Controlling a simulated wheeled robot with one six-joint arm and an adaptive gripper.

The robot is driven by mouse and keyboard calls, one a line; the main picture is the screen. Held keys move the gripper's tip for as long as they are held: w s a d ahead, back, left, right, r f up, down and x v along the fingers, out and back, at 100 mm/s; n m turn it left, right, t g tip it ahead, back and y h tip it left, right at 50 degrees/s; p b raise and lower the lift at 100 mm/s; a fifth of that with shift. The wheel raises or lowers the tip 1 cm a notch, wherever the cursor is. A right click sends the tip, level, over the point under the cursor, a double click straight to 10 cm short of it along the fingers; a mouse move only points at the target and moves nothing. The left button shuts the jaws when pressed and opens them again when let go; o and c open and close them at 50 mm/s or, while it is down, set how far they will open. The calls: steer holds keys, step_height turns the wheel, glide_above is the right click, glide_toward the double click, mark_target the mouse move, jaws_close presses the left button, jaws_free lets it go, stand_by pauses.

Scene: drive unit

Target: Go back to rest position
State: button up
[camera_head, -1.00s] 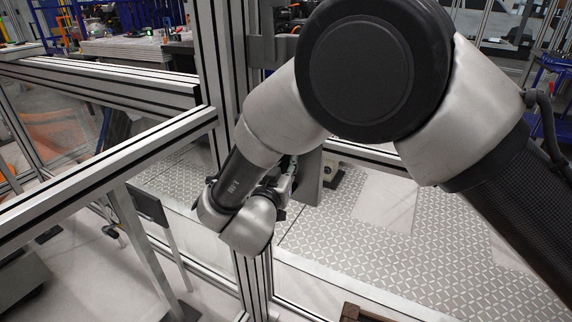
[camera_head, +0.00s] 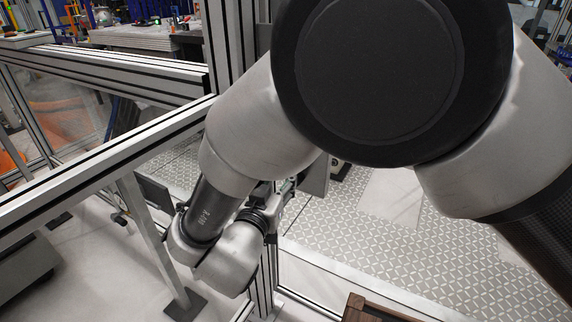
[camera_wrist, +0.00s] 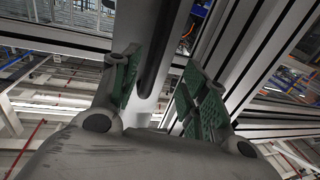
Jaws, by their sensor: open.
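My gripper shows in the wrist view (camera_wrist: 160,95), with its two green-padded fingers apart and nothing held between them. Behind the fingers, a grey metal column or beam of the surroundings fills the middle of that view. In the head view my arm is folded, with its large dark elbow joint cap at the top and the wrist hanging down beside the frame post. The gripper itself is mostly hidden behind the wrist there.
An aluminium frame post (camera_head: 263,285) stands right behind my wrist. A horizontal rail (camera_head: 110,150) runs to the left of it. A patterned floor (camera_head: 400,240) lies behind on the right. A brown wooden object (camera_head: 357,308) shows at the bottom edge.

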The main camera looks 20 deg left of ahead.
steer(key=shift+s+d, duration=0.1)
steer(key=shift+s, duration=0.85)
